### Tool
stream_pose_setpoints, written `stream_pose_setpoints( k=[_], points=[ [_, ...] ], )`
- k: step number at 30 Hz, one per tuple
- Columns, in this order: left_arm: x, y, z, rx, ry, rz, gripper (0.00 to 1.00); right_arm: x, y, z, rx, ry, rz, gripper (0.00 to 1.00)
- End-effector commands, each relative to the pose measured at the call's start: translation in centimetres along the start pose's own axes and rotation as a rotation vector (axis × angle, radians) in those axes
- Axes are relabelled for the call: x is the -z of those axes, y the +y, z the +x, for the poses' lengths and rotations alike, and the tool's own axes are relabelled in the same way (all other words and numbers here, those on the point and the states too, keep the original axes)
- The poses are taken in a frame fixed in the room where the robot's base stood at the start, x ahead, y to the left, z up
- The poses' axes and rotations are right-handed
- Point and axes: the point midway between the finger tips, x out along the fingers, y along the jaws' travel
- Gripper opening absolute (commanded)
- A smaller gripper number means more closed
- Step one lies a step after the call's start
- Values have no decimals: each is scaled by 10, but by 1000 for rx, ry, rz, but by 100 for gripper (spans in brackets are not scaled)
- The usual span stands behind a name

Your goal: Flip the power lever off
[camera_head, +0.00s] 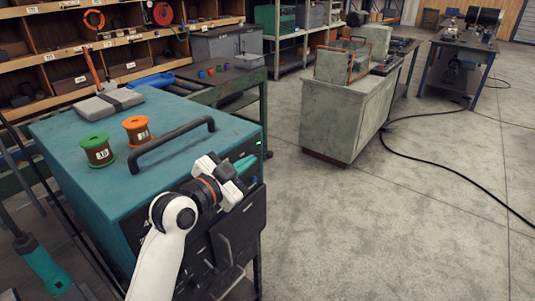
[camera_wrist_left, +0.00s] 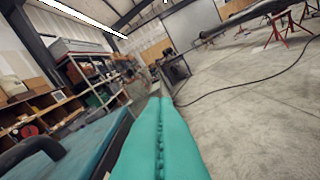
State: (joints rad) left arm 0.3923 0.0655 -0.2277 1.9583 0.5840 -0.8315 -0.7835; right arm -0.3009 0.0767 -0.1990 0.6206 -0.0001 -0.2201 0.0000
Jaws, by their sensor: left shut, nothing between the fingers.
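The teal machine (camera_head: 75,150) is a box with a dark front panel (camera_head: 240,230) facing right. A small green light (camera_head: 259,143) glows near its upper right edge. I cannot make out the power lever; my left gripper and wrist cover part of the panel. My left gripper (camera_head: 245,163) has teal fingers and is at the upper part of that panel, just below the top's edge. In the left wrist view its fingers (camera_wrist_left: 158,125) are pressed together with nothing between them. I cannot tell whether they touch the panel.
On the machine's top are a black handle (camera_head: 172,145), a green spool (camera_head: 97,150), an orange spool (camera_head: 137,130) and a grey block (camera_head: 107,103). Shelves (camera_head: 120,50) stand behind. A grey cabinet (camera_head: 340,115) stands to the right. A black cable (camera_head: 440,165) crosses otherwise open floor.

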Motion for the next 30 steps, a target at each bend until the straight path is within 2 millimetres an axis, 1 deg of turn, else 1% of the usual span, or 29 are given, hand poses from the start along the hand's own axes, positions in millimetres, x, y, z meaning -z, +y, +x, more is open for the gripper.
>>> stream_pose_setpoints(
  k=[7,11,14,21,26,28,30],
  points=[
    [1,0,1,0,2,-2,0,0,1,0,-1,0,0,60],
    [0,0,8,0,2,-4,0,0,1,-3,-1,0,-1,60],
    [-1,1,23,0,2,-5,0,0,0,-8,-1,1,-1,60],
    [-2,1,72,1,3,-7,0,-1,0,-21,0,1,-2,60],
    [-1,1,101,1,3,-5,0,-2,-2,-27,2,1,-3,60],
    [14,0,104,1,9,-4,0,-2,-3,-28,3,1,-3,60],
    [23,0,106,0,7,-6,0,-2,-4,-29,4,1,-3,60]
  ],
)
